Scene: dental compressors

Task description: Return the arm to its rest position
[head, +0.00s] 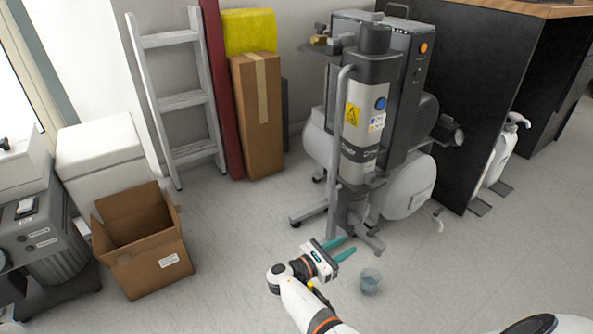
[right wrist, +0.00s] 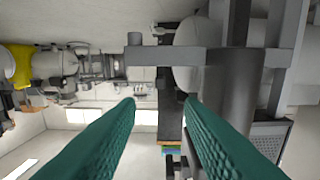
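My right gripper (head: 348,245) is in the lower middle of the head view, on a white arm that comes up from the bottom edge. Its two teal fingers are apart with nothing between them. In the right wrist view the same fingers (right wrist: 160,100) are spread, with an empty gap. The fingers point toward the foot of the grey dental compressor unit (head: 371,120); whether they touch it I cannot tell. My left gripper is not in view.
An open cardboard box (head: 150,262) is at left. A ladder (head: 182,101) and a tall carton (head: 258,130) lean at the back. A black cabinet (head: 480,90) stands right. The lower-right floor is mostly clear.

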